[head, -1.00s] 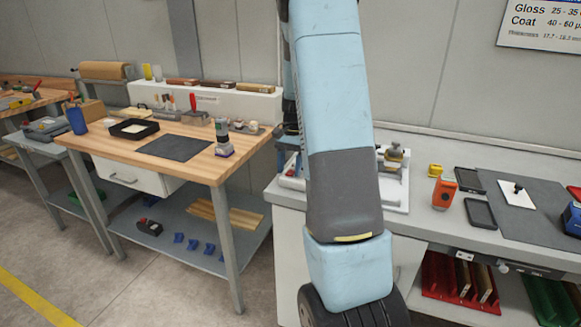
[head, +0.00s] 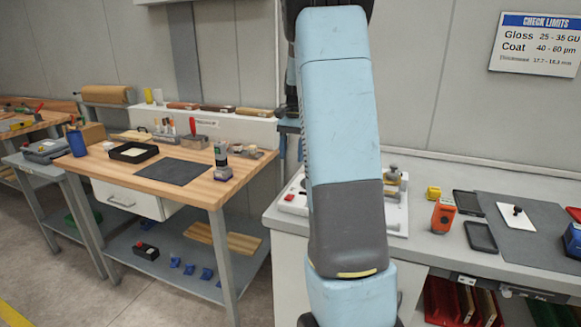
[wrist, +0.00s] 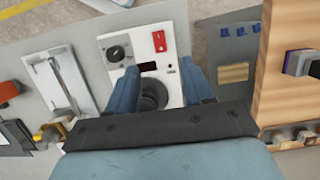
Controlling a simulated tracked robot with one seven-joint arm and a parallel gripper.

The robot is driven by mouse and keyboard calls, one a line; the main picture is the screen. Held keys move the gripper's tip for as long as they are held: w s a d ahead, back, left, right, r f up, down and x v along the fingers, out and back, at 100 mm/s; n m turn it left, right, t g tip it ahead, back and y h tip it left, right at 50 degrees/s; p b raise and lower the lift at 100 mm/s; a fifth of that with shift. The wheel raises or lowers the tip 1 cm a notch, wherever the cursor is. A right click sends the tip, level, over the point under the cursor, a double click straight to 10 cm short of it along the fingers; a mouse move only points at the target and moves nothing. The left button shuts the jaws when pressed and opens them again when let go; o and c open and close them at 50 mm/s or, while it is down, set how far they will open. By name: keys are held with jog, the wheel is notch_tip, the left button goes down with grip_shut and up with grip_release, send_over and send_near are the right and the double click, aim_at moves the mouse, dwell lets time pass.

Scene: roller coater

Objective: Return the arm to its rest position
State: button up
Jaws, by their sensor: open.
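My light-blue arm (head: 345,130) stands upright across the middle of the head view, in front of the wall and the left end of the right bench. My gripper (wrist: 160,85) shows in the wrist view with its two blue fingers apart. I see nothing held between them. Below the fingers is a white panel (wrist: 117,75) with a black knob, a red switch and a dark round part. In the head view the gripper is mostly hidden behind my arm, and I cannot make out its fingers there.
A wooden-topped bench (head: 125,168) with a dark mat (head: 172,171) stands left. The grey right bench (head: 425,245) holds an orange device (head: 444,215), black trays and a white plate (head: 515,217). Open floor (head: 60,275) lies at lower left. A wall sign (head: 535,45) hangs upper right.

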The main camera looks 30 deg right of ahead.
jog(key=shift+w+d+r, duration=0.1)
jog(key=shift+r, duration=0.45)
